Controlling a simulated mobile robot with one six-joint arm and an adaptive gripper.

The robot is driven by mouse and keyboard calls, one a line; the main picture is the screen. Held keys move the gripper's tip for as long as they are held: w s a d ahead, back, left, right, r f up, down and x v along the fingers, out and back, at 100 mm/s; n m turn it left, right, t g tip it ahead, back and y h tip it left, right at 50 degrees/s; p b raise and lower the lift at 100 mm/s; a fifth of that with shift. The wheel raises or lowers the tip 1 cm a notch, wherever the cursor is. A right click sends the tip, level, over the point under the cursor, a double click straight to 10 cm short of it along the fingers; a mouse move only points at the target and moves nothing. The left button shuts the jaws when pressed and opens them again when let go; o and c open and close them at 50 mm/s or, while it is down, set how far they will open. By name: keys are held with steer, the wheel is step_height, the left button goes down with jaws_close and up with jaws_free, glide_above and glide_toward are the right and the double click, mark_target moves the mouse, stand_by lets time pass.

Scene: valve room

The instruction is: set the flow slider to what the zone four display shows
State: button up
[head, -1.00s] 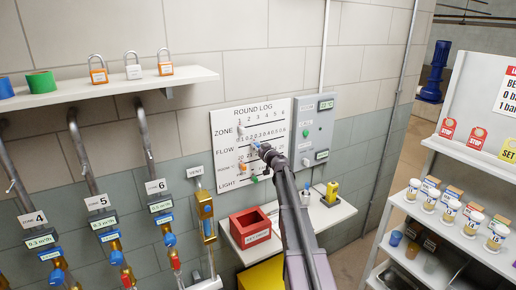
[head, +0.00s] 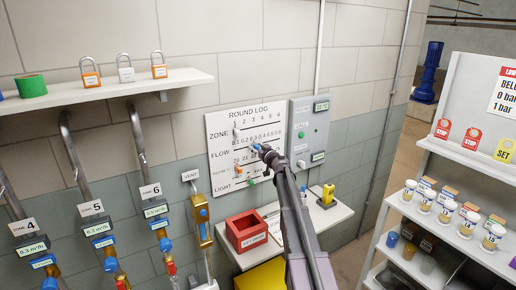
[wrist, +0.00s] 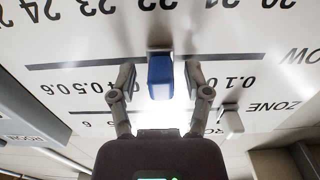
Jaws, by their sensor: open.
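The flow slider's blue knob (wrist: 160,78) sits on the flow track, on the wall panel marked ROUND LOG (head: 222,193). In the wrist view, which is upside down, it stands between the fingertips of my gripper (wrist: 160,80), with a gap on each side. My gripper is open and hides the numbers behind it; 0.1 and 0.4 to 0.6 show around it. In the head view my gripper (head: 260,150) reaches the panel's right half, and the arm hides part of it. The zone four display (head: 33,249), under sign 4 at lower left, appears to read 0.3 m³/h.
The white zone knob (wrist: 231,122) is near my gripper, at the low end of its track. Orange (head: 238,168) and green (head: 252,182) knobs sit below. A grey box (head: 311,130) adjoins the panel's right. A red bin (head: 247,230) stands on the ledge below.

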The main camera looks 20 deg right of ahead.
steer(key=shift+s, duration=0.1)
steer(key=s+d, duration=0.2)
steer(key=s, duration=0.9)
steer(key=shift+s+d, duration=0.15)
steer(key=shift+s, duration=0.15)
stand_by(0.3)
steer(key=s+a+f+n+g+y, duration=0.1)
steer(key=s+a+f+g, duration=0.3)
steer(key=a, duration=0.3)
steer(key=s+a+f+n+g+y, duration=0.1)
steer(key=s+a+f+g, duration=0.15)
steer(key=s+a, duration=0.4)
steer(key=s+a+f+g+y, duration=0.25)
steer(key=s+a+f, duration=0.2)
steer(key=a, duration=0.35)
steer(key=s+f+m+g+h, duration=0.2)
steer(key=s+f+g+h, duration=0.1)
steer(key=s, duration=0.7)
steer(key=s+a+f+m+g+h, duration=0.1)
steer(key=s+f+g+h, duration=0.3)
steer(key=s, duration=0.6)
steer(key=shift+f+m+g+h, duration=0.3)
steer(key=shift+m+g+h, duration=0.25)
steer(key=shift+g, duration=0.25)
